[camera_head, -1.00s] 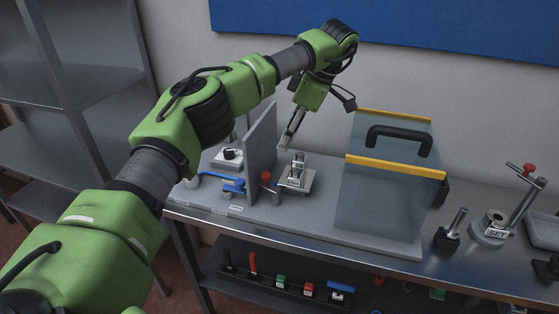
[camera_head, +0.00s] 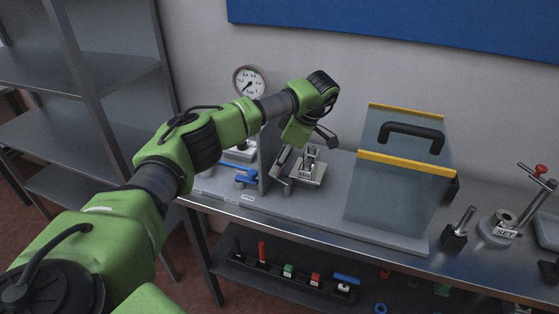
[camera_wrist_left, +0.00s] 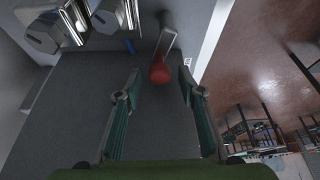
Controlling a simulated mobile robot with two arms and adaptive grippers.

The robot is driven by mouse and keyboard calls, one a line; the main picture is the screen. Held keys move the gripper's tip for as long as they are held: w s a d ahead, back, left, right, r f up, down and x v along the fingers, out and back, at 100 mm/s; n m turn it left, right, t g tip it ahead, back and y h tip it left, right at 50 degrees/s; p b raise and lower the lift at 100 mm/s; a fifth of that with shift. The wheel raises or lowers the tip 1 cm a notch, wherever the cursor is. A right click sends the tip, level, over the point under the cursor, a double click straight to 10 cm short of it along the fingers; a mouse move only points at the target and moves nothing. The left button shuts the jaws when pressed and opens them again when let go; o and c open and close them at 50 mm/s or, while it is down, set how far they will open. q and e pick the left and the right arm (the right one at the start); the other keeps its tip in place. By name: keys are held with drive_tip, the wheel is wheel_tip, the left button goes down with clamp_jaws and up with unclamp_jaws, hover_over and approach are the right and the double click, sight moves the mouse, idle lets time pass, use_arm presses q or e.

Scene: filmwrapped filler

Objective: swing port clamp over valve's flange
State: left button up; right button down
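A red ball knob (camera_wrist_left: 160,72) on a short metal lever (camera_wrist_left: 167,42) shows in the left wrist view, in line with the gap between my fingers. I take it for the port clamp's handle. My left gripper (camera_wrist_left: 160,86) is open, a finger to either side of the knob, with no clear contact. In the head view the gripper (camera_head: 281,163) is low beside the grey upright panel and hides the knob. The metal valve fitting (camera_head: 310,158) stands on its plate just to the right. Whether the clamp lies over its flange cannot be told. My right gripper is out of view.
The grey upright panel (camera_head: 270,152) stands close left of the gripper, with a blue-handled valve (camera_head: 242,173) beyond it. A clear guard (camera_head: 400,190) with yellow edges stands right. A gauge (camera_head: 250,83) is behind. A shelf below holds small parts.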

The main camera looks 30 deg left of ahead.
use_arm(q)
drive_tip(key=shift+f, duration=0.1)
clamp_jaws()
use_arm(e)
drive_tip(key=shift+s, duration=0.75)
use_arm(q)
drive_tip(key=shift+w+m, duration=0.1)
drive_tip(key=shift+m, duration=0.2)
drive_tip(key=m, duration=0.1)
drive_tip(key=m+t, duration=0.1)
drive_tip(key=shift+w+d+m, duration=0.1)
drive_tip(key=shift+w+m, duration=0.2)
drive_tip(key=shift+w+d+m+t+h+b, duration=0.3)
drive_tip(key=shift+m+t, duration=0.35)
drive_tip(key=shift+m, duration=1.2)
drive_tip(key=shift+w+d+m+t+h+b, duration=0.1)
drive_tip(key=shift+w+d+m+t+h, duration=0.35)
drive_tip(key=shift+m, duration=1.35)
drive_tip(key=shift+w+d+m+t+h+b, duration=0.15)
drive_tip(key=shift+d+m+t, duration=0.25)
drive_tip(key=shift+m+t, duration=1)
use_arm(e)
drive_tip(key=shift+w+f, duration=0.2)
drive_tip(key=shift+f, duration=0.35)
use_arm(q)
drive_tip(key=shift+m+g, duration=0.5)
drive_tip(key=shift+m, duration=0.15)
